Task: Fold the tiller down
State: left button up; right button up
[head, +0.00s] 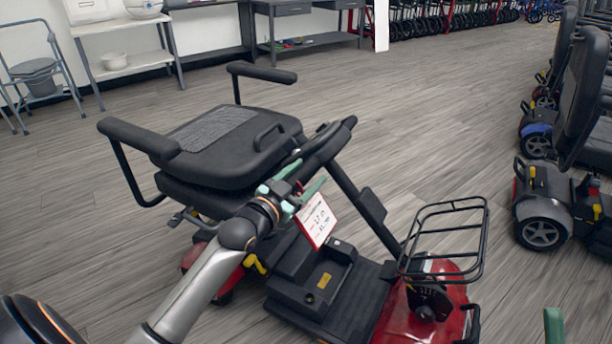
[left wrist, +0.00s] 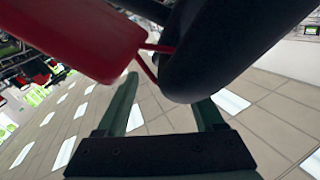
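The scooter's black tiller (head: 362,200) rises from the red front body (head: 425,310) and leans back toward the seat. Its handlebar (head: 325,145) is beside the seat's front edge. My left gripper (head: 303,175) is at the near side of the handlebar, its green fingers apart. In the left wrist view the open fingers (left wrist: 167,105) point at a dark rounded part (left wrist: 215,50), with nothing clearly clamped between them. Contact is unclear. A red-edged price tag (head: 317,221) hangs below the gripper. One green fingertip of my right gripper (head: 553,326) shows at bottom right.
A wire basket (head: 447,240) is at the scooter's front. Other scooters (head: 545,205) line the right side. Shelves (head: 125,60) stand at the back left. Grey floor is clear behind the scooter.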

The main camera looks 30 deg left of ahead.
pick_arm(q)
jog(key=shift+s, duration=0.1)
jog(key=s+p, duration=0.3)
jog(key=s, duration=0.9)
jog(key=shift+s+a, duration=0.15)
jog(key=shift+a, duration=0.2)
